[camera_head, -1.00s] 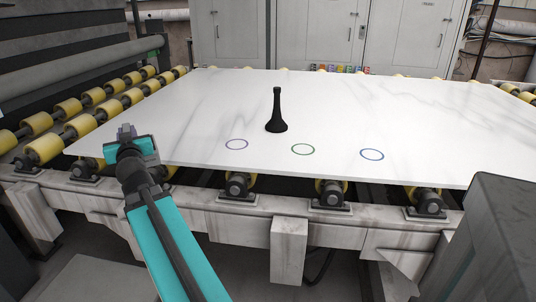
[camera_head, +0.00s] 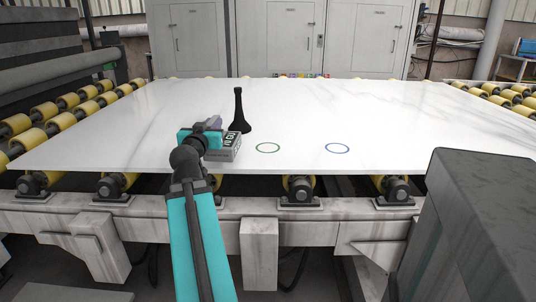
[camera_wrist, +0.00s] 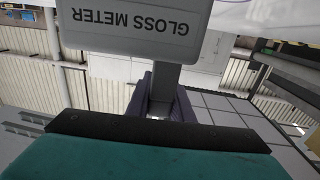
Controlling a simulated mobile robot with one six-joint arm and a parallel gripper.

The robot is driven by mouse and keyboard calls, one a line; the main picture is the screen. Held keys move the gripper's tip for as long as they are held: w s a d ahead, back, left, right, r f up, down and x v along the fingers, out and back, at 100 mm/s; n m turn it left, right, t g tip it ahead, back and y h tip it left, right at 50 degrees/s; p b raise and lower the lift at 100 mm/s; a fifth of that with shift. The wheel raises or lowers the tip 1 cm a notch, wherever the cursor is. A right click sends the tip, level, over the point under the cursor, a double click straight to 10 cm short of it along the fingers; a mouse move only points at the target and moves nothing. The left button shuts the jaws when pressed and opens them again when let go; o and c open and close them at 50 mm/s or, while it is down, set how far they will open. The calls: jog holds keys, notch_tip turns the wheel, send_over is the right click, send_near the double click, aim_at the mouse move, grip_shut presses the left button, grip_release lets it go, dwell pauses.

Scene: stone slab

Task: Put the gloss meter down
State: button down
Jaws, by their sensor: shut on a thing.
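The gloss meter (camera_head: 224,151) is a grey box, held at the slab's near edge in the head view. In the wrist view its light grey face (camera_wrist: 135,30) reads "GLOSS METER" upside down. My gripper (camera_head: 212,126) is shut on its narrow grey stem; the purple fingers (camera_wrist: 160,98) flank it in the wrist view. Whether the meter touches the white marbled slab (camera_head: 390,115) or hangs just above it, I cannot tell. A green ring (camera_head: 268,143) and a blue ring (camera_head: 337,143) lie to its right. The third, leftmost ring is hidden behind my arm and the meter.
A tall black object with a flared base (camera_head: 239,122) stands on the slab close behind the meter. Yellow rollers (camera_head: 60,103) line the sides and the front frame. Small coloured items sit at the slab's far edge. The slab's right and far areas are clear.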

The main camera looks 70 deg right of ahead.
jog(key=s+d+m+g+b, duration=0.1)
jog(key=s+d+g, duration=0.1)
jog(key=s, duration=0.6)
jog(key=s+d+m+g+b, duration=0.1)
jog(key=s+d+m+g, duration=0.1)
jog(key=s, duration=0.5)
jog(key=shift+s+g, duration=0.4)
jog(key=shift+g, duration=0.4)
jog(key=shift+w+d+r+p, duration=0.1)
jog(key=shift+w+r+p, duration=0.05)
jog(key=shift+p, duration=0.2)
